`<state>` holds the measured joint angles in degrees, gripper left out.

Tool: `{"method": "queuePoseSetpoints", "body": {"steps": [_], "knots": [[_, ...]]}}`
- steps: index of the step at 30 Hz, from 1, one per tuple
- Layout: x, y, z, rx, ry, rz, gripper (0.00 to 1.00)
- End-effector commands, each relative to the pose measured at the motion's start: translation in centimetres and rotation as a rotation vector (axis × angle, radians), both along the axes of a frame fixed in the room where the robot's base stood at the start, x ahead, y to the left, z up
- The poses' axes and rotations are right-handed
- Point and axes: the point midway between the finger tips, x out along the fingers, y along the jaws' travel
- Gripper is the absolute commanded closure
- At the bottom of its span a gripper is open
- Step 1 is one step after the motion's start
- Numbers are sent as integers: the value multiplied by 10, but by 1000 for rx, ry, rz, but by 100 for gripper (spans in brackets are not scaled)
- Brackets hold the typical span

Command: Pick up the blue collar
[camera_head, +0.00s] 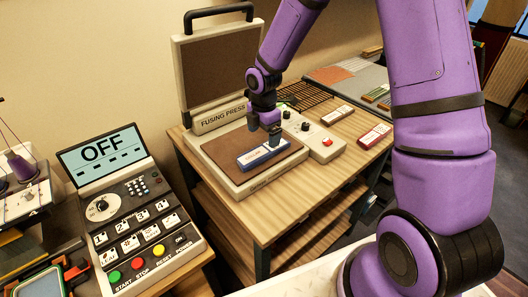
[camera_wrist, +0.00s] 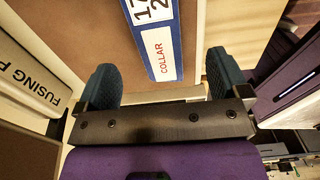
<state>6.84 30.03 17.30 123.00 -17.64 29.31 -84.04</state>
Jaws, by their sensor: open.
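The blue collar (camera_head: 257,158), a flat blue bar with a white label, lies on the brown bed of the fusing press (camera_head: 215,185). My gripper (camera_head: 265,132) is over the collar's right end, pointing down. In the wrist view, the collar (camera_wrist: 154,35) shows its "COLLAR" label and a blue edge. It lies between the lines of the two spread fingers of my gripper (camera_wrist: 162,78), with nothing held. The exact height of the fingers above the collar is hard to tell.
The press lid (camera_head: 222,70) stands open behind the bed. A small control box (camera_head: 312,140) with a red button is right of the bed. Two labelled bars (camera_head: 338,115) (camera_head: 374,136) lie further right. An "OFF" control panel (camera_head: 130,215) stands at left.

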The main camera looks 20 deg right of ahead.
Motion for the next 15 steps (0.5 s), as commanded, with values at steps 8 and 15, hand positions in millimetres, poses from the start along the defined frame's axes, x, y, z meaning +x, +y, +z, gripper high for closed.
{"method": "queuePoseSetpoints", "body": {"steps": [8, 15], "knots": [[0, 0, -21, 0, 1, 0, 6], [4, 0, -53, -1, 3, 0, 6]]}}
